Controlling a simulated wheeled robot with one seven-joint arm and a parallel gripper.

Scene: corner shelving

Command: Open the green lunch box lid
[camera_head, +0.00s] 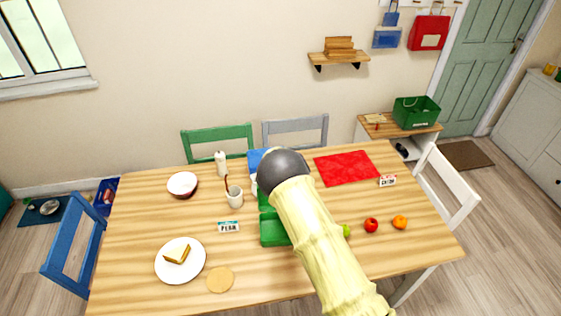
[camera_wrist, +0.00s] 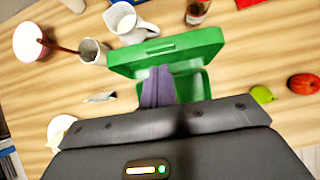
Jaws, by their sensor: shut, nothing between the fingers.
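The green lunch box (camera_wrist: 195,88) stands on the wooden table. In the wrist view its green lid (camera_wrist: 185,47) is swung up from the base, and part of the base's inside shows below it. How far the lid is tilted is hard to tell. My gripper (camera_wrist: 158,76) is shut and empty, its grey-purple fingers in front of the lid's lower edge and over the base. Whether they touch the lid cannot be told. In the head view my arm hides much of the lunch box (camera_head: 273,232) and the gripper.
A red apple (camera_head: 371,225) and an orange (camera_head: 400,222) lie right. A red mat (camera_head: 340,160) lies behind them.

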